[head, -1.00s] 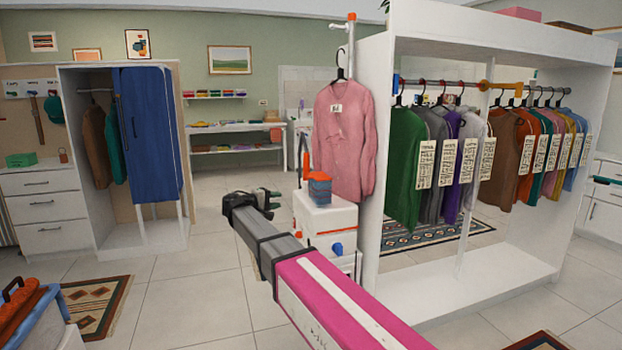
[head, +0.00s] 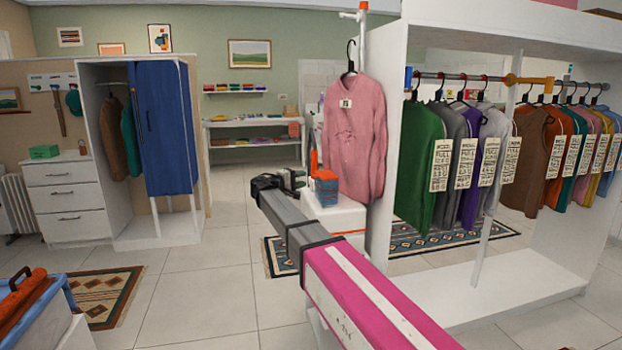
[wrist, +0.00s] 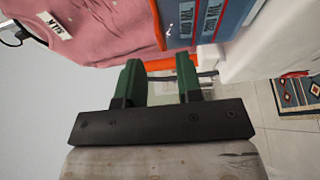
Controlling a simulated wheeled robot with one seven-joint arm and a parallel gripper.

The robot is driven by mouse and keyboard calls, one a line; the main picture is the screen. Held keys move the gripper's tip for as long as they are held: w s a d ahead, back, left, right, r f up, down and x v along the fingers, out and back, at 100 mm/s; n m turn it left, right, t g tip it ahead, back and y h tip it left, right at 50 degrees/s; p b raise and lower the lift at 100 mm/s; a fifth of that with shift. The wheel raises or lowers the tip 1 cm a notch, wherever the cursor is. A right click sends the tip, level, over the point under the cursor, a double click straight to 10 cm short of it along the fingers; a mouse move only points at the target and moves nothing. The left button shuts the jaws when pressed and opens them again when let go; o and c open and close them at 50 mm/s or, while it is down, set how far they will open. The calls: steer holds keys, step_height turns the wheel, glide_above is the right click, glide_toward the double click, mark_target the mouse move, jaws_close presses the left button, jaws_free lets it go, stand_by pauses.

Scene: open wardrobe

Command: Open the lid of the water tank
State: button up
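The water tank (head: 327,193) is a blue box with an orange top on a white garment steamer (head: 340,219) beside the wardrobe. In the wrist view the blue tank (wrist: 205,22) fills the upper middle, its lettering upside down. An orange strip (wrist: 165,63), apparently its lid, crosses just beyond and between my fingertips. My gripper (head: 294,181) is just left of the tank in the head view. In the wrist view my gripper (wrist: 160,68) has two green fingers apart with nothing held between them. I cannot tell whether a finger touches the lid.
A pink shirt (head: 354,135) hangs right behind the tank and is close in the wrist view. The open wardrobe (head: 390,150) with several hanging garments stands to the right. A blue-covered wardrobe (head: 165,130) stands back left.

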mark_target(323, 175)
steer(key=shift+x, duration=2.45)
jaws_close()
